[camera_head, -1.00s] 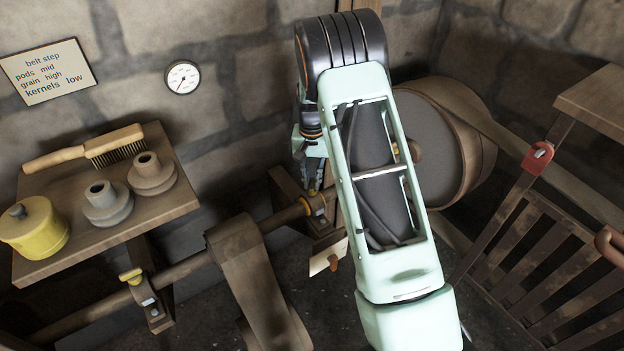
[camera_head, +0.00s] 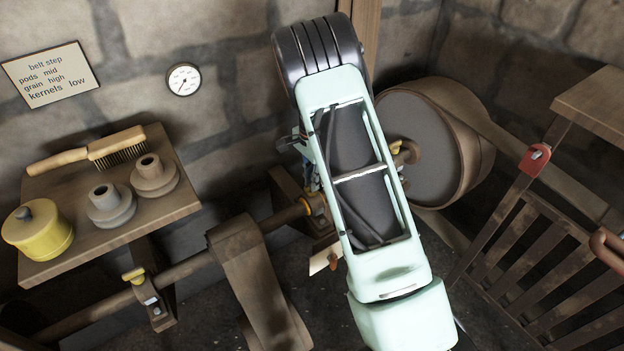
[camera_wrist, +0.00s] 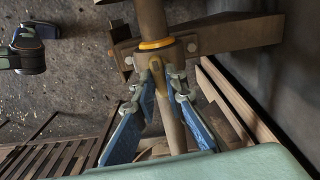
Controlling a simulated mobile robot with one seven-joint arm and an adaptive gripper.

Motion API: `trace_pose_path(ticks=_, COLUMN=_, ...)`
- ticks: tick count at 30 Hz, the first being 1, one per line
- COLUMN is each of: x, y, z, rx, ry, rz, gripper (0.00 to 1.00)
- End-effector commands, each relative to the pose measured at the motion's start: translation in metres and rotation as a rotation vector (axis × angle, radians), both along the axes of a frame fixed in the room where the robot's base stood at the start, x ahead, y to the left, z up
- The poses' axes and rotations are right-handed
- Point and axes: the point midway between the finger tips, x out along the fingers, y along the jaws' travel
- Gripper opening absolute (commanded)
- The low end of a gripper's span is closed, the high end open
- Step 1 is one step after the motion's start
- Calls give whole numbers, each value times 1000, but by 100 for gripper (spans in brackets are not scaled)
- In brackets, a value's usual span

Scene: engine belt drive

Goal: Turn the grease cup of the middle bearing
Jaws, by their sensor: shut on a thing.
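The middle bearing (camera_wrist: 192,47) shows in the wrist view as a brown block with bolts and a yellow ring around the shaft. Its grease cup (camera_wrist: 157,74), small and yellow-brown, sits between my blue fingers. My gripper (camera_wrist: 158,88) is shut on it, one finger on each side. In the head view the middle bearing (camera_head: 322,222) shows beside my arm, but its cup is hidden, and my gripper is mostly hidden behind the arm link.
A left bearing (camera_head: 157,311) has a yellow cup (camera_head: 133,275). Another yellow cup (camera_head: 395,147) is near the large pulley (camera_head: 420,150). A shelf (camera_head: 60,262) holds a brush, two grey parts and a yellow pot. A slatted wooden guard (camera_head: 525,260) stands right.

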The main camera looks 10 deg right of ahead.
Motion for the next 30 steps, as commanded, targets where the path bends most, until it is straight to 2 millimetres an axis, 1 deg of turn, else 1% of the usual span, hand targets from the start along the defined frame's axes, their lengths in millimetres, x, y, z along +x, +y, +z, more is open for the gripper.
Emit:
trace_pose_path(ticks=9, x=1, y=0, z=1, rx=0, ry=-1, rz=-74, gripper=0)
trace_pose_path(ticks=21, x=1, y=0, z=1, rx=1, ry=-2, rz=-82, gripper=0)
trace_pose_path(ticks=22, x=1, y=0, z=1, rx=1, ry=-2, rz=-82, gripper=12)
trace_pose_path(ticks=26, x=0, y=0, z=0, rx=0, ry=-1, rz=-81, gripper=27)
trace_pose_path(ticks=27, x=0, y=0, z=0, rx=0, ry=-1, rz=-80, gripper=29)
trace_pose_path(ticks=30, x=0, y=0, z=0, rx=0, ry=-1, rz=-80, gripper=29)
